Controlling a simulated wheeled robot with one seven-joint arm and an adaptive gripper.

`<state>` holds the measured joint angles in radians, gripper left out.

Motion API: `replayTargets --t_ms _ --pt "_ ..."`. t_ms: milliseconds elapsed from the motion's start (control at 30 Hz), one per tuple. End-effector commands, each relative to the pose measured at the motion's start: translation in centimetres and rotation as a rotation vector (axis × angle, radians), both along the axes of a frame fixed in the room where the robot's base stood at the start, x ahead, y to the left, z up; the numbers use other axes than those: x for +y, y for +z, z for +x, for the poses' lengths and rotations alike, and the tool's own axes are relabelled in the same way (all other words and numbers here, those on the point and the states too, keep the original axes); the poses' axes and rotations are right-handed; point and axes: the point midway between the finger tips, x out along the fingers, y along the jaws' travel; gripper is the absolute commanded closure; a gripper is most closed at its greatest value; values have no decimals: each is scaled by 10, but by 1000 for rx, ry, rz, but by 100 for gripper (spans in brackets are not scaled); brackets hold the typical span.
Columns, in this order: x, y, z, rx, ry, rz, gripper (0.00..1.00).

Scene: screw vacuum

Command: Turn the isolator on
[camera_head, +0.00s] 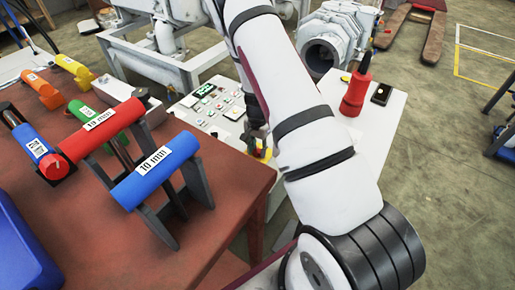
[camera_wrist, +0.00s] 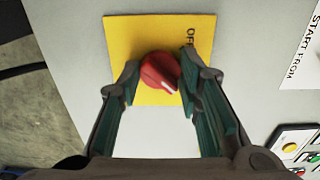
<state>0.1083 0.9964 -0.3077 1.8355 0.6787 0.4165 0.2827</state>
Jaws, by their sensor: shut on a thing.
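The isolator is a red rotary knob (camera_wrist: 161,72) on a yellow square plate (camera_wrist: 135,30). The plate also shows in the head view (camera_head: 264,155), where the knob is mostly hidden by my gripper. A white mark on the knob points to the lower right in the wrist view. Black lettering, seemingly "OFF", is partly covered at the plate's right side. My gripper (camera_wrist: 158,76) has its two green-padded fingers on the left and right of the knob and is shut on it. My gripper (camera_head: 257,145) also shows in the head view, over the plate.
A control panel (camera_head: 212,103) with several buttons lies left of my gripper. A red handheld object (camera_head: 356,92) and a small black box (camera_head: 381,94) stand on the white cabinet top. A brown table (camera_head: 80,225) carries coloured rollers, including a blue one (camera_head: 140,187).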

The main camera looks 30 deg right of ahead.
Motion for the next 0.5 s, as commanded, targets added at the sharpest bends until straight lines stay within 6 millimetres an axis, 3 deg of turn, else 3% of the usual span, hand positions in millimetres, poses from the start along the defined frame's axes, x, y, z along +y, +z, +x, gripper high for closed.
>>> replayTargets --t_ms 167,200,267,500 --pt "0 0 0 -1 -2 0 96" --pt "0 0 0 -1 -2 0 61" --pt "0 0 0 -1 -1 0 48" --pt "0 0 0 0 0 0 48"
